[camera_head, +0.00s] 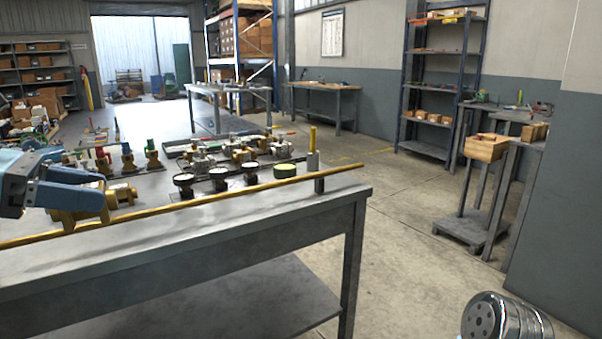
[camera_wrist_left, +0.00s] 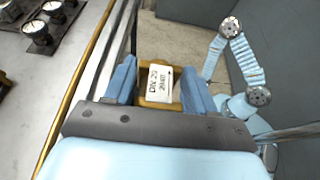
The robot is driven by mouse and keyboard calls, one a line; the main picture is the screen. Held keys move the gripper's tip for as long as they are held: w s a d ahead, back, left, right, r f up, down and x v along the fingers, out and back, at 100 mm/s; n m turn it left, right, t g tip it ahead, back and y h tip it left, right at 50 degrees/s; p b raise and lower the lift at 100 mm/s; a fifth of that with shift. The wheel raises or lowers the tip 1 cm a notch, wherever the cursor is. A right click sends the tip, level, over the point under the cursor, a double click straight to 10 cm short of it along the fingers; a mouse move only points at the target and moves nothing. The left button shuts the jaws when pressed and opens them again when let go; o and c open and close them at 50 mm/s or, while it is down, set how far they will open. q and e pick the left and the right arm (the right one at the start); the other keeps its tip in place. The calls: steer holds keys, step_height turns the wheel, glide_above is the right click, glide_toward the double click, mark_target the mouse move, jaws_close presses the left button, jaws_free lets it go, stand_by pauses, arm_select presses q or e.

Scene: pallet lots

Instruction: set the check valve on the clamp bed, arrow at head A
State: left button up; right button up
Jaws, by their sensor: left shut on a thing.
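My left gripper (camera_head: 85,187) is at the left of the head view, above the near side of the bench. In the left wrist view its two blue fingers (camera_wrist_left: 158,88) are shut on a brass-yellow body with a white label, the check valve (camera_wrist_left: 146,103). The label carries black print, too small to read surely. Brass parts of it show by the fingers in the head view (camera_head: 122,194). I cannot make out the clamp bed or head A. My right gripper is in neither view.
A long yellow bar (camera_head: 240,190) runs along the bench's near edge (camera_head: 200,242). Behind it stand several dial gauges (camera_head: 184,181), coloured valves (camera_head: 127,158) and a grey post with a yellow top (camera_head: 313,150).

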arm_select(q)
steer(key=shift+d+f, duration=0.2)
steer(key=shift+f, duration=0.15)
steer(key=shift+w+a+f+n, duration=0.15)
steer(key=shift+w+f+n, duration=0.2)
steer(key=shift+f, duration=0.15)
steer(key=w+d+f+n+t+y, duration=0.2)
steer(key=w+f+n+y, duration=0.1)
steer(key=f, duration=0.9)
steer(key=w+d+f+n+t+y, duration=0.1)
steer(key=w+d+f+n+y, duration=0.2)
steer(key=f, duration=1)
steer(key=w+d+f+n+t+y, duration=0.2)
steer(key=w+f+n+y, duration=0.3)
steer(key=f, duration=0.8)
steer(key=d+n+y, duration=0.1)
steer(key=n+y, duration=0.2)
steer(key=y, duration=0.1)
steer(key=shift+d+f+t+y, duration=0.2)
steer(key=shift+f+t+y, duration=0.05)
steer(key=shift+t+y, duration=0.05)
steer(key=shift+w+r+n, duration=0.1)
steer(key=shift+r+n, duration=0.1)
steer(key=shift+n, duration=0.05)
